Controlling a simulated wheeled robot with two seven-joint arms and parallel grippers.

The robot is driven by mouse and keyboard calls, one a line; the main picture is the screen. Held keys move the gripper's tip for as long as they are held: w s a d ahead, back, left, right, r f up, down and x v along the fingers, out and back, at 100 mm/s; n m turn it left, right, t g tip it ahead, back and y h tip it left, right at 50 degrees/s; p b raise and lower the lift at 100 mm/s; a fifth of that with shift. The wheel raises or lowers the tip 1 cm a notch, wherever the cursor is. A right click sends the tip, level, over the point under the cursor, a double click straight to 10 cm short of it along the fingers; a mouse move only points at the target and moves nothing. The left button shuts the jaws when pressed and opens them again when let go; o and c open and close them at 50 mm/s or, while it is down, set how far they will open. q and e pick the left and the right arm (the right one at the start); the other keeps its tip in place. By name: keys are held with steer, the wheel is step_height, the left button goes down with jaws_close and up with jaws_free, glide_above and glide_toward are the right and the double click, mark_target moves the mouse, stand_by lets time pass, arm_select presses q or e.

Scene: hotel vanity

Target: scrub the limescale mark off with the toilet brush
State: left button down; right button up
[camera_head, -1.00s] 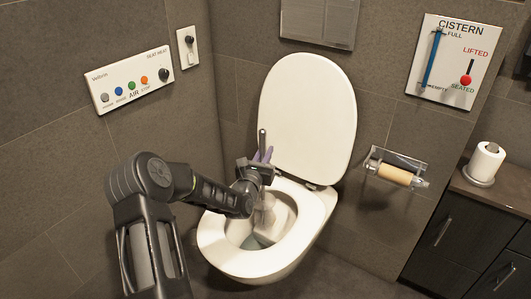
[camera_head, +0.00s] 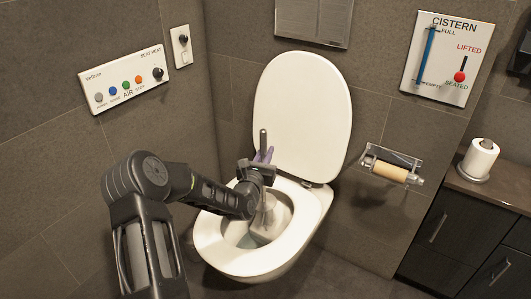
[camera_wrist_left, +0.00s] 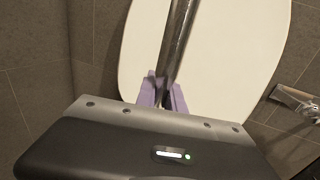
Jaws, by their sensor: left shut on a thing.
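My left gripper (camera_head: 264,160) is over the toilet bowl (camera_head: 222,254), with its purple fingers shut on the toilet brush. The brush handle (camera_head: 263,139) stands nearly upright above the fingers. In the left wrist view the metal handle (camera_wrist_left: 178,40) rises from between the purple fingers (camera_wrist_left: 161,93). The brush's lower end reaches down into the bowl, partly hidden by my gripper, and looks pale and blurred. I cannot make out the limescale mark. My right gripper is not in view.
The raised white lid (camera_head: 303,115) stands behind the bowl. A paper holder (camera_head: 391,167) is on the wall at right. A cistern panel (camera_head: 446,60) and a button panel (camera_head: 126,85) are on the walls. A dark cabinet (camera_head: 452,225) bears a paper roll (camera_head: 481,158).

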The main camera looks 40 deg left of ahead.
arm_select(q)
steer(key=shift+d, duration=0.9)
steer(key=shift+d+f+b, duration=0.2)
steer(key=shift+d+b, duration=0.15)
steer(key=shift+d, duration=0.6)
steer(key=shift+d, duration=0.2)
steer(key=shift+w+d+r, duration=0.1)
steer(key=shift+d, duration=0.65)
steer(key=shift+a, duration=0.15)
steer(key=shift+a+b, duration=0.4)
steer(key=shift+a, duration=0.45)
